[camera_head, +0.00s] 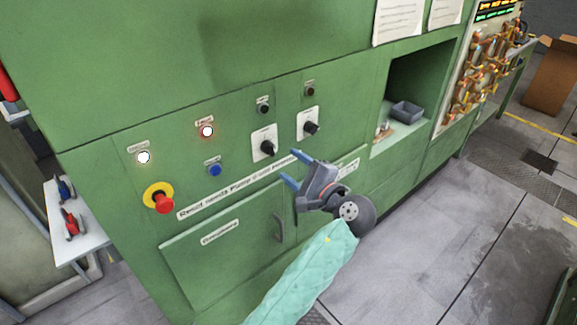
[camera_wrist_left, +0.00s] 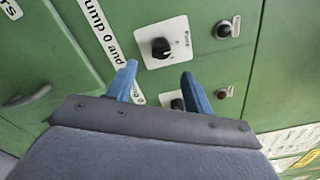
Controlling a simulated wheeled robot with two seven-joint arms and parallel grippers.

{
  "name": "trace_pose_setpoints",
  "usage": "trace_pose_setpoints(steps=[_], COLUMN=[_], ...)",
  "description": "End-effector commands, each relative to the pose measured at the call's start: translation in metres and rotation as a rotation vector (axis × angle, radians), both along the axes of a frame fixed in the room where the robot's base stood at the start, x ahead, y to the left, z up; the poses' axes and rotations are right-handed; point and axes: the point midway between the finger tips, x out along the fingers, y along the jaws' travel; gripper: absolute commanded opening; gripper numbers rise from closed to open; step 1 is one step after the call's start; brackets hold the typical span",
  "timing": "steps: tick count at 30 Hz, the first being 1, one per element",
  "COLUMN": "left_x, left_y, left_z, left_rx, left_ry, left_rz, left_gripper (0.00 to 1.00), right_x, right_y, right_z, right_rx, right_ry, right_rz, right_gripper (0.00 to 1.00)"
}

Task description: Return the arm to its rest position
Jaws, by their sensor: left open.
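My left arm reaches up from the bottom of the head view in a pale green sleeve. Its left gripper (camera_head: 289,167) is open and empty, with blue fingertips, in front of the green machine panel (camera_head: 235,105). In the left wrist view the two blue fingers of the gripper (camera_wrist_left: 160,85) stand apart with nothing between them. A black rotary switch (camera_wrist_left: 161,47) on a white plate shows beyond them. A second knob is partly hidden behind the right finger. My right gripper is not in view.
The panel carries a red emergency button (camera_head: 163,202) on yellow, a blue button (camera_head: 214,170), lit lamps and two rotary switches (camera_head: 267,147). A cabinet door handle (camera_head: 279,228) is below. A recess at right holds a grey bin (camera_head: 406,112).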

Motion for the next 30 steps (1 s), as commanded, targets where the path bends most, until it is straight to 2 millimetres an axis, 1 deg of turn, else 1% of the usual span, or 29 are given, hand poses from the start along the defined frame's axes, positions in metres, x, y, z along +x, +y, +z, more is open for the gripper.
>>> trace_pose_setpoints(steps=[13, 15, 17, 20, 23, 24, 26, 27, 29, 30], left_x=[-0.001, -0.001, -0.002, -0.005, -0.012, -0.017, -0.026, -0.032, -0.043, -0.052], left_y=[-0.001, 0.001, 0.006, 0.023, 0.048, 0.059, 0.075, 0.086, 0.101, 0.111], left_z=[0.000, -0.003, -0.010, -0.035, -0.073, -0.089, -0.113, -0.129, -0.150, -0.165], left_rx=[0.000, -0.008, -0.033, -0.120, -0.257, -0.320, -0.415, -0.478, -0.571, -0.632], left_ry=[0.000, 0.005, 0.016, 0.051, 0.101, 0.120, 0.149, 0.166, 0.190, 0.204], left_rz=[0.000, -0.001, -0.003, -0.005, 0.000, 0.005, 0.017, 0.029, 0.049, 0.066], left_gripper=[0.51, 0.51, 0.51, 0.51, 0.51, 0.51, 0.51, 0.51, 0.51, 0.51], right_x=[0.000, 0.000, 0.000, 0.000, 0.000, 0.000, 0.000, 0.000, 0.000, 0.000], right_y=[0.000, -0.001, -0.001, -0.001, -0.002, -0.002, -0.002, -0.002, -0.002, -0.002], right_z=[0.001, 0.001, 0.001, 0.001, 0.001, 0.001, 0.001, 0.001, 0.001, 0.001], right_rx=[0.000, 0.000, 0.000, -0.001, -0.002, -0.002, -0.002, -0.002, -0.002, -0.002], right_ry=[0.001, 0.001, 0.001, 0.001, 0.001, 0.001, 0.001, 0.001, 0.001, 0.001], right_rz=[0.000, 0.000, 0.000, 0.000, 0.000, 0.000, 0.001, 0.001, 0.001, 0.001], right_gripper=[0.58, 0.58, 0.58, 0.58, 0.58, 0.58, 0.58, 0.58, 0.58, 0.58])
